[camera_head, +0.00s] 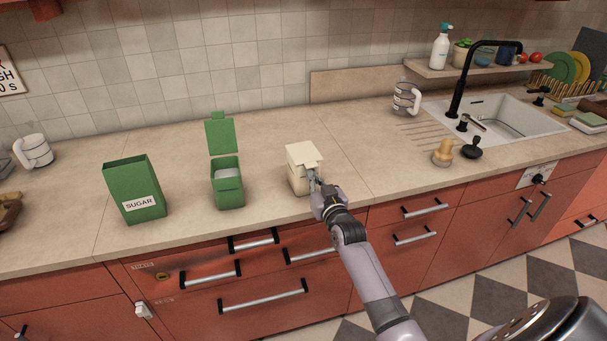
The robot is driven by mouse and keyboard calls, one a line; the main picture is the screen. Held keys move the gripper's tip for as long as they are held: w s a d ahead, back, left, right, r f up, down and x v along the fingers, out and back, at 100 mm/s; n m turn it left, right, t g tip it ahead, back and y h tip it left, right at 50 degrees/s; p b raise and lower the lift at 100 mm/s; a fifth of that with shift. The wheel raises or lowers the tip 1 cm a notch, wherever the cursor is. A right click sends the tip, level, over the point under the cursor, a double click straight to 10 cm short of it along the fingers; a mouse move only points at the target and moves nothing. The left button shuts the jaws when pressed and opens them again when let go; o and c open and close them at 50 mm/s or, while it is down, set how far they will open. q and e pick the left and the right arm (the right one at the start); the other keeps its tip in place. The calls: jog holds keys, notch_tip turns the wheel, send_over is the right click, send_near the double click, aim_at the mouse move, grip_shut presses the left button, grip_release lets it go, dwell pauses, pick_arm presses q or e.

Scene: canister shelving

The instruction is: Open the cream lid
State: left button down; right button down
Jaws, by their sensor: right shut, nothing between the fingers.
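The cream canister (297,180) stands on the counter in the middle of the view. Its cream lid (303,153) lies over the top, with a tab at the near right side; it looks slightly tilted, but I cannot tell how far it is raised. My right gripper (313,181) is shut and empty, with its fingertips at the front right of the canister, just under the lid's tab. I cannot tell whether they touch it. The gripper hides part of the canister's front. My left gripper is not in view.
A green canister (228,188) with its lid (221,137) standing open is to the left. A green box labelled SUGAR (136,190) stands farther left. The counter right of the cream canister is clear up to a wooden-handled item (443,153) near the sink (500,120).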

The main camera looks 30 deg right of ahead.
aim_at(312, 165)
jog(key=shift+r, duration=0.15)
jog(key=shift+w+d+r+p, duration=0.1)
jog(key=shift+w+r+p, duration=0.1)
jog(key=shift+r+p, duration=0.7)
jog(key=shift+w+a+r+p, duration=0.1)
jog(key=shift+w+r+p, duration=0.05)
jog(key=shift+r+p, duration=0.75)
jog(key=shift+w+d+r+p, duration=0.1)
jog(key=shift+w+r+p, duration=0.1)
jog(key=shift+r+p, duration=0.7)
jog(key=shift+r, duration=0.15)
jog(key=shift+w+d+r+p, duration=0.15)
jog(key=shift+w+r+p, duration=0.15)
jog(key=shift+w+r, duration=0.55)
jog(key=shift+w+d+r+p, duration=0.1)
jog(key=shift+w+r+p, duration=0.2)
jog(key=shift+w+r, duration=0.55)
jog(key=shift+s+r, duration=0.2)
